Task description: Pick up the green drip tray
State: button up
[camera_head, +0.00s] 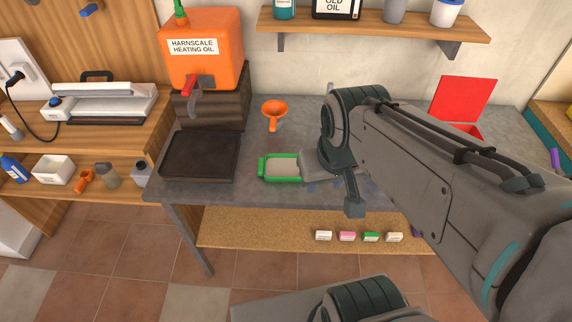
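The green drip tray (263,168) lies on the grey worktable, right of the black tray. It is a shallow rectangular tray with a green rim, a pale grey inside and a tab at its left end. My gripper (316,170) is low over the table at the right end of the green tray and covers part of that end. The fingertips are hidden or too small to make out, so I cannot tell whether they touch the tray or how far apart they are.
A black tray (201,157) sits at the table's left. Behind it, an orange heating oil canister (202,52) stands on a dark wooden block (222,109). An orange funnel (275,112) is behind the green tray. A red box (465,100) with a raised lid is at right. A wall shelf (375,25) hangs above.

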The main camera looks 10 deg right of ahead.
aim_at(274, 167)
jog(key=z, duration=0.55)
jog(key=k, duration=0.1)
jog(key=u, duration=1.05)
jog(key=i, duration=0.6)
jog(key=z, duration=1.5)
